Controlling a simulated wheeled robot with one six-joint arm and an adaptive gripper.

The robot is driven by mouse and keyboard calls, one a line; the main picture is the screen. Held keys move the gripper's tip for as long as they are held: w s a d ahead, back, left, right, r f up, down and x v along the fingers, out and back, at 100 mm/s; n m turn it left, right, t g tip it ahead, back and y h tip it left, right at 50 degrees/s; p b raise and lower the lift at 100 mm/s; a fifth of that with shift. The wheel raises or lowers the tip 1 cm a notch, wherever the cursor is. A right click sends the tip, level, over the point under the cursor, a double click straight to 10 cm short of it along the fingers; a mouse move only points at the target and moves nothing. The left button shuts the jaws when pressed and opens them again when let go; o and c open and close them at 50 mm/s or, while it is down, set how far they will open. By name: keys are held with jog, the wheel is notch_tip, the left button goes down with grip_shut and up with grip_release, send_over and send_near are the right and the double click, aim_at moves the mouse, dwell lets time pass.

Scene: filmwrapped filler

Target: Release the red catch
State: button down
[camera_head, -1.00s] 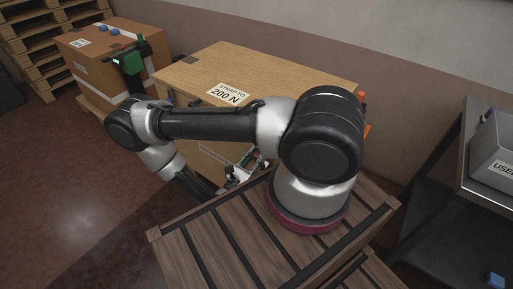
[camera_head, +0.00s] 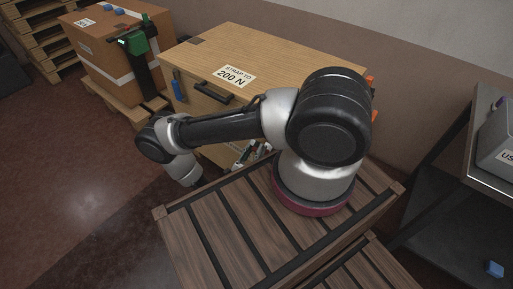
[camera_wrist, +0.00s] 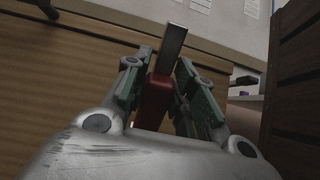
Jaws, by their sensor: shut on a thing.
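In the wrist view, the red catch (camera_wrist: 157,96) is a small red block with a flat grey metal bar rising from its upper end. My gripper (camera_wrist: 166,73) has its two green-padded fingers on either side of the red block and is shut on it. The lower part of the catch is hidden behind the gripper body. In the head view, my arm bends down past the front of a light wooden box (camera_head: 272,55). Small green and white parts show low beside my arm there, but I cannot tell the catch among them.
The wooden box carries a "STRAP TO 200 N" label (camera_head: 234,75), a black handle (camera_head: 213,93) and a blue item (camera_head: 177,90). A strapped brown carton (camera_head: 100,42) with a green tool (camera_head: 136,41) stands at left. A shelf with a grey bin (camera_head: 497,140) stands at right. Floor at left is clear.

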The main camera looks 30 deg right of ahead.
jog(key=c, duration=1.2)
grip_release()
jog(key=shift+o, duration=0.2)
jog(key=shift+r, duration=0.1)
notch_tip(320, 180, up, 10)
jog(key=shift+f, duration=0.1)
